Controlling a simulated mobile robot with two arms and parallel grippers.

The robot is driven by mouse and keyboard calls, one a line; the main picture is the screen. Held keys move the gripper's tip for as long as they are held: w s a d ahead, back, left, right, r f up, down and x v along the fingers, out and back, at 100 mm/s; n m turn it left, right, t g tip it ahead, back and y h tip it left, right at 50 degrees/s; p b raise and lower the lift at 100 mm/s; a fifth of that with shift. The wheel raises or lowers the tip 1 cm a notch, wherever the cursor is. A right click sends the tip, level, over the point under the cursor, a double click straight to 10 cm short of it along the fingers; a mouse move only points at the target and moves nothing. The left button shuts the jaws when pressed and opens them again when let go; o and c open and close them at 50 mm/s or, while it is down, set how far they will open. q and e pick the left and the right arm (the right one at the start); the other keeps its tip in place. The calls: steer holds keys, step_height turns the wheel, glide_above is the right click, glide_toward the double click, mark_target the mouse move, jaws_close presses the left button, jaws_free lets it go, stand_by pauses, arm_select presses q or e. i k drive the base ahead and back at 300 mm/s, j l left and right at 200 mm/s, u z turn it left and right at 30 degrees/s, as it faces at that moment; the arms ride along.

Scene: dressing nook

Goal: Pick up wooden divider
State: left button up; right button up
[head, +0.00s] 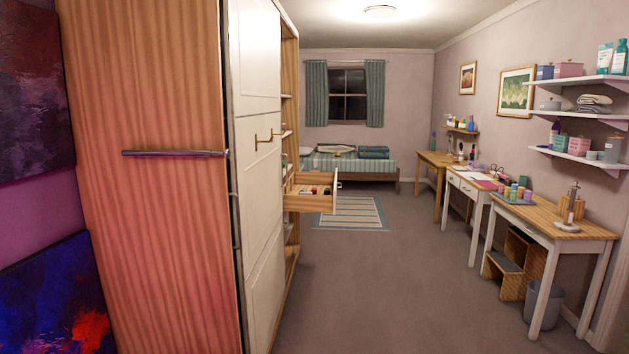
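I cannot make out a wooden divider for certain in the head view. An open wooden drawer (326,204) sticks out from the tall cabinet and holds several small dark, red and pale items, too small to tell apart. A small wooden block or box (578,207) stands at the back of the nearest table on the right. Neither of my grippers is in view.
The tall cabinet with a white door (257,150) stands close on the left. Tables line the right wall; the nearest table (535,214) has a wooden step stool (512,262) and grey bin (543,300) below. Floor (385,290) is clear between, with a striped rug (350,212) farther off.

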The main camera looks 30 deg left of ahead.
mark_target(313, 177)
steer(key=i+j+u, duration=0.15)
steer(key=i, duration=0.2)
steer(key=i+u, duration=0.15)
steer(key=i, duration=0.2)
steer(key=i+u, duration=0.25)
steer(key=i, duration=2)
steer(key=i+l+u, duration=0.1)
steer(key=i+u, duration=0.2)
steer(key=i, duration=0.25)
steer(key=i+l+u, duration=0.3)
steer(key=i, duration=0.25)
steer(key=i+l+u, duration=0.3)
steer(key=i, duration=0.2)
steer(key=i+l+z, duration=0.25)
steer(key=i, duration=0.3)
steer(key=i+z, duration=0.3)
steer(key=i, duration=0.25)
steer(key=i+l+u, duration=0.1)
steer(key=i, duration=0.4)
steer(key=i+l+u, duration=0.1)
steer(key=i, duration=0.4)
steer(key=i+l+u, duration=0.1)
steer(key=i+l, duration=0.15)
steer(key=i, duration=0.25)
steer(key=i+l+u, duration=0.1)
steer(key=i, duration=0.4)
steer(key=l, duration=0.1)
